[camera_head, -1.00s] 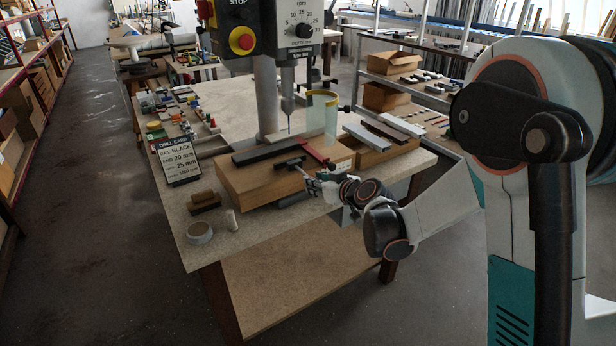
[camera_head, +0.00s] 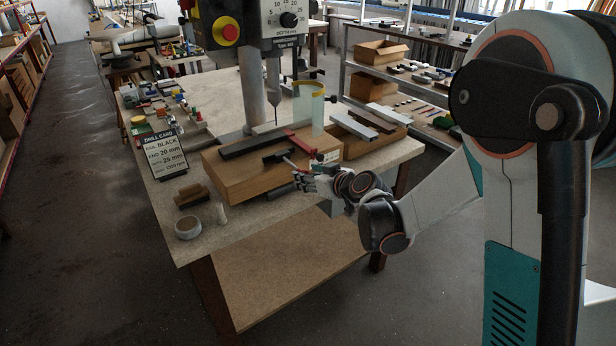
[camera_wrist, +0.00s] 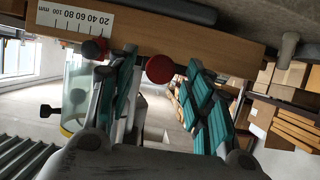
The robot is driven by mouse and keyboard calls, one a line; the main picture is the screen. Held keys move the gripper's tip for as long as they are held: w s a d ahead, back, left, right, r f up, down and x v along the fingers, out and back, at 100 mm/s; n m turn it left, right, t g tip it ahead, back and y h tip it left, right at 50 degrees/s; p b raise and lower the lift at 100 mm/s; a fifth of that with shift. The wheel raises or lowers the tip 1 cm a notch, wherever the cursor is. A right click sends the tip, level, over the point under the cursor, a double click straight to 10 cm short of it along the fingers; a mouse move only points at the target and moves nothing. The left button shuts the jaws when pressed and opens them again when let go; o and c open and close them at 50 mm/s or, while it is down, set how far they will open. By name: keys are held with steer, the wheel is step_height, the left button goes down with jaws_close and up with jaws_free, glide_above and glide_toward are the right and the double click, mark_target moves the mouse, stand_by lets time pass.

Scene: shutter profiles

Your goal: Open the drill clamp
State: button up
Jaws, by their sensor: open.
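The drill clamp has a red bar (camera_head: 298,141) and a dark arm (camera_head: 280,155) on the wooden block of the drill press. The dark arm lies near the black profile (camera_head: 246,147). A thin lever runs from the clamp toward my gripper (camera_head: 307,182) at the block's front edge. In the wrist view, a red ball knob (camera_wrist: 160,69) shows in the gap between the fingers of my gripper (camera_wrist: 163,88). The fingers are open, with teal pads on both sides of the knob. Whether a pad touches it I cannot tell. A smaller dark knob (camera_wrist: 93,50) is beside the left finger.
The drill bit hangs over the block, beside a clear guard (camera_head: 309,108). A drill card (camera_head: 166,152), a brown block (camera_head: 191,195), a white cylinder (camera_head: 221,214) and a tape roll (camera_head: 188,228) stand on the left of the bench (camera_head: 250,224). Pale profiles lie at right.

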steer(key=v, duration=1.1)
steer(key=s+d+r+m+g+h, duration=0.1)
steer(key=s+d, duration=0.3)
steer(key=s, duration=0.5)
steer(key=s+d+r+m+g+h, duration=0.1)
steer(key=s+d+m+h, duration=0.2)
steer(key=s, duration=0.6)
steer(key=s+d+r+m+g+h, duration=0.1)
steer(key=s+d, duration=0.4)
steer(key=s, duration=0.5)
steer(key=shift+d+r+m+g+h, duration=0.3)
steer(key=shift+m+g+h, duration=0.3)
steer(key=shift+m+h, duration=0.45)
